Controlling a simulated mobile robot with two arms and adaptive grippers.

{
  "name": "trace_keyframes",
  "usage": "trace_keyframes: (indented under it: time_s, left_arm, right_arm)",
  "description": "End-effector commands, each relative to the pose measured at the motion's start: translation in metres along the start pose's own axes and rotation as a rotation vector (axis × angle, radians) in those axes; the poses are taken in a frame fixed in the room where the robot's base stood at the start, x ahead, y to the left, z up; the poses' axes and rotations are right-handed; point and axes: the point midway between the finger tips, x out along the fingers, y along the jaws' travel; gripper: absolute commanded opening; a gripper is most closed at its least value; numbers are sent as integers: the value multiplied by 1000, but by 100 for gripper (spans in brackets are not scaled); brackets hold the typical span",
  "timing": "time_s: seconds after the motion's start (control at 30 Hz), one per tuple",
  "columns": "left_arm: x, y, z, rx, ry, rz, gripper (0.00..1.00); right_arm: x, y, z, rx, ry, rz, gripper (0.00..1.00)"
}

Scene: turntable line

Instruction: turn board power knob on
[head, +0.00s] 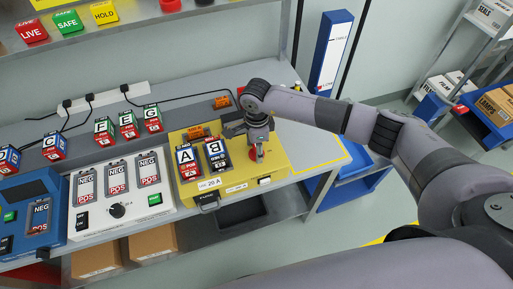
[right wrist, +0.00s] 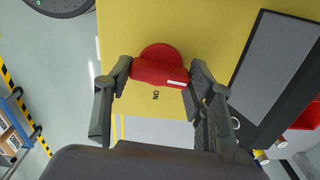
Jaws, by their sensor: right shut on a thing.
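The yellow board (head: 240,174) lies on the bench and holds block A (head: 186,161) and block B (head: 215,154), side by side. Its red power knob (right wrist: 158,52) is on the right part of the board; a little red also shows in the head view below my gripper. My right gripper (right wrist: 160,76) is shut on the knob's bar, one finger on each side. A white mark (right wrist: 178,83) is near the bar's right end. The ON label (right wrist: 156,95) is on the board just below the bar in the wrist view. My left gripper is not in view.
A white panel (head: 118,227) with a black dial and several NEG/POS blocks is left of the board. More lettered blocks and black cables stand behind. A shelf (head: 150,14) with LIVE, SAFE and HOLD blocks is above. Bare bench (head: 310,145) shows to the right.

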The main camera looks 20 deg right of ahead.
Motion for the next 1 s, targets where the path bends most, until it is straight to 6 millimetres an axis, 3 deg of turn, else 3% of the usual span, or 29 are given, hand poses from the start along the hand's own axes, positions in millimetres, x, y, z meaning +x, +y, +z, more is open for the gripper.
trace_keyframes:
  time_s: [1.0]
  left_arm:
    - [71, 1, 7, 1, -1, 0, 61]
  right_arm:
    - [2, -1, 0, 932, 0, -3, 22]
